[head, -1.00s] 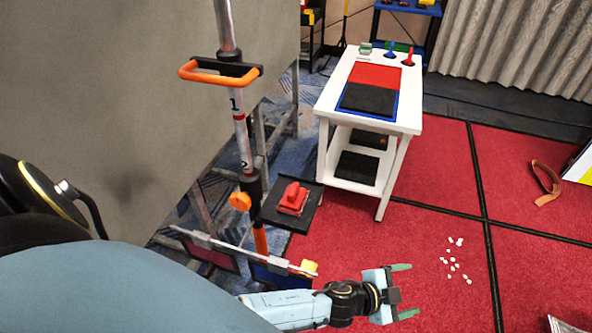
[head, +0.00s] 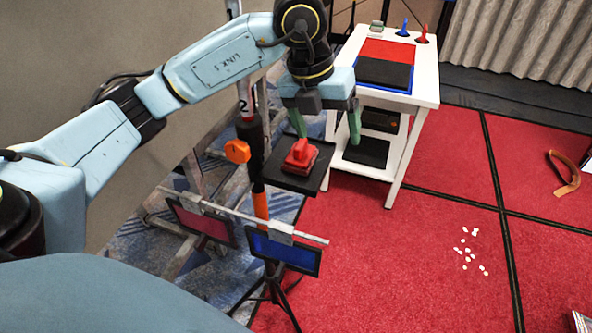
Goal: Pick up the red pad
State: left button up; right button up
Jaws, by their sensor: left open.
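A red pad with a raised red handle (head: 300,156) lies on a small black tray (head: 282,180) fixed to a pole stand. My left gripper (head: 326,138) points down just above and slightly right of the pad in the picture. Its green fingers are spread wide and hold nothing. The left fingertip appears close to the handle, but I cannot tell the gap in depth. The whole pad shows. My right gripper is not in view.
A white table (head: 425,88) with red and black panels stands behind the gripper. The stand (head: 262,205) carries hanging red (head: 205,222) and blue (head: 285,252) panels below the tray. A grey wall board (head: 60,60) is at left. Red floor (head: 400,270) at right is mostly clear.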

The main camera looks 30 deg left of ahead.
aim_at(301, 143)
pick_arm(q)
jog(key=a+r+n+t+y+b, duration=0.1)
jog(key=a+r+y, duration=0.15)
jog(key=a, duration=0.35)
jog(key=shift+y, duration=0.25)
jog(key=b+x, duration=0.1)
jog(key=x, duration=0.6)
jog(key=shift+s+d+f, duration=0.1)
jog(key=shift+s+f, duration=0.05)
jog(key=shift+f, duration=0.65)
jog(key=x, duration=0.2)
jog(key=b+x, duration=0.1)
jog(key=x, duration=0.2)
jog(key=shift+a, duration=0.25)
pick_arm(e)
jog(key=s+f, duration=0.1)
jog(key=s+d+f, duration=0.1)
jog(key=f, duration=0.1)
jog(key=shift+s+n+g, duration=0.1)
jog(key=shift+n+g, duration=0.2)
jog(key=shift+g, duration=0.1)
pick_arm(q)
jog(key=shift+c, duration=0.3)
jog(key=shift+r, duration=0.1)
jog(key=c, duration=1)
